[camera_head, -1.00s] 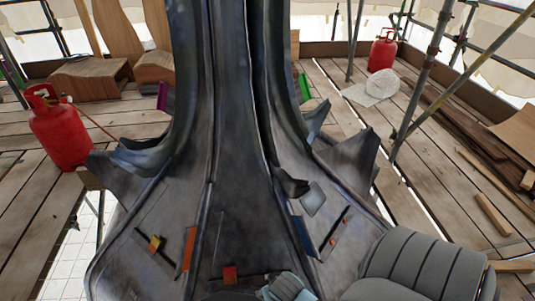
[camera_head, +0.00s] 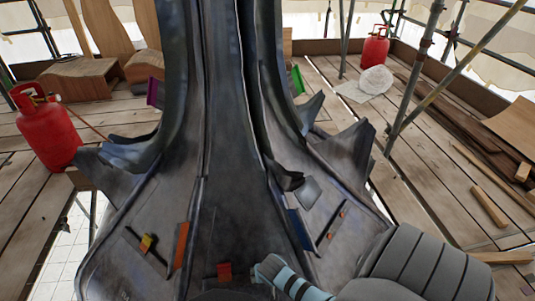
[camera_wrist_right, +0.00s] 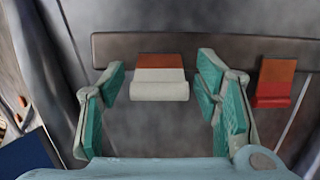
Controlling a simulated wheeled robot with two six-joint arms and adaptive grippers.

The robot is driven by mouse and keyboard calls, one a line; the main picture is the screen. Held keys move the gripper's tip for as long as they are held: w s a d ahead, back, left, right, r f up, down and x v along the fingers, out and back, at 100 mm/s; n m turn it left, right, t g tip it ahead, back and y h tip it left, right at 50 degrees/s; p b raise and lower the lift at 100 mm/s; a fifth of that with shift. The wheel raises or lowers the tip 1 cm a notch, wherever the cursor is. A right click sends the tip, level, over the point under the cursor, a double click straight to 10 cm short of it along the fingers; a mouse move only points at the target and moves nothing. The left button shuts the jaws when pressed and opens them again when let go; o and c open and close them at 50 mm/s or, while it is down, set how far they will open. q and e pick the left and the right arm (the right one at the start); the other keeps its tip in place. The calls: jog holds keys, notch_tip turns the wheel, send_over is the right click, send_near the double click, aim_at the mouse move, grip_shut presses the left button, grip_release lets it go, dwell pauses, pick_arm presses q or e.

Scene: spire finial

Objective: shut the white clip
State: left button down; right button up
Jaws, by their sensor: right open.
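The white clip (camera_wrist_right: 160,86) sits on a dark strip (camera_wrist_right: 120,48) in the right wrist view, a pale flap below a rust-brown part. I cannot tell how far its flap stands out. My right gripper (camera_wrist_right: 160,78) is open, with a teal-padded finger on each side of the clip and gaps between. In the head view my right gripper (camera_head: 285,277) is at the bottom middle, against the finial's lower face; the white clip is not visible there. My left gripper is not in view.
The dark finial (camera_head: 232,190) carries orange, yellow and blue pieces. Red gas bottles (camera_head: 48,130) stand on the planks.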

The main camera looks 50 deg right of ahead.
jog(key=c, duration=1.2)
